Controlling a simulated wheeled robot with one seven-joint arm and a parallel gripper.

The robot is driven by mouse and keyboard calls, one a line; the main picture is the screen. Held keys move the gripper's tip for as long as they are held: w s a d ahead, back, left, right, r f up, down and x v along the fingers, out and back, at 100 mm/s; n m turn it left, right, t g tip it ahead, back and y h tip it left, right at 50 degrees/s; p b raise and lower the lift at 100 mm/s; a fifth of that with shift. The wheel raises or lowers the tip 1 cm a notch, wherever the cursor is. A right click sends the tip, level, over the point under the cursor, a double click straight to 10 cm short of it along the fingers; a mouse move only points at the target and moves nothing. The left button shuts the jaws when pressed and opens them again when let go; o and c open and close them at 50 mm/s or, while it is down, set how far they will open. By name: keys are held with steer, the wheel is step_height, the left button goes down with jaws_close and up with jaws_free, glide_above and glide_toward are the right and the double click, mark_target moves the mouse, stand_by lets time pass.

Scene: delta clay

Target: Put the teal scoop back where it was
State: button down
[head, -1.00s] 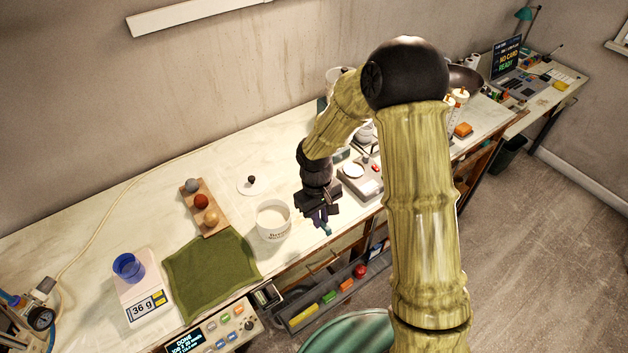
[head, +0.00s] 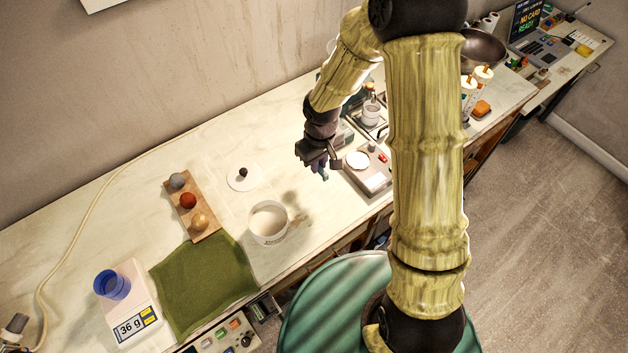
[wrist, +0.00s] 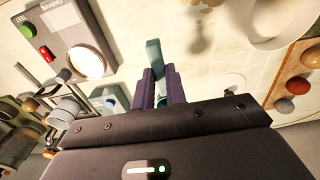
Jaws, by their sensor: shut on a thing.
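The teal scoop (wrist: 153,52) is between the purple fingers of my gripper (wrist: 158,78) in the wrist view, its teal end sticking out past the fingertips. In the head view my gripper (head: 322,168) hangs above the bench, with a small bit of the scoop (head: 325,175) showing below it. A white open tub (head: 268,237) with pale contents stands to the left and nearer the front edge. It also shows in the wrist view at the upper right (wrist: 262,35). The gripper is apart from the tub. Most of the scoop is hidden by the fingers.
A white lid with a dark knob (head: 243,180) lies behind the tub. A wooden rack with balls (head: 208,228), a green cloth (head: 205,284) and a scale with a blue cup (head: 132,327) are left. A grey device with a round white plate (head: 369,181) stands close right.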

steer(key=p, duration=0.1)
glide_above(317, 191)
steer(key=shift+d+f, duration=0.1)
steer(key=shift+f, duration=2.8)
steer(key=shift+f+p, duration=0.5)
steer(key=shift+f, duration=1.55)
steer(key=shift+f, duration=0.1)
steer(key=shift+f, duration=0.15)
steer(key=c, duration=1.4)
jaws_free()
steer(key=shift+c, duration=0.2)
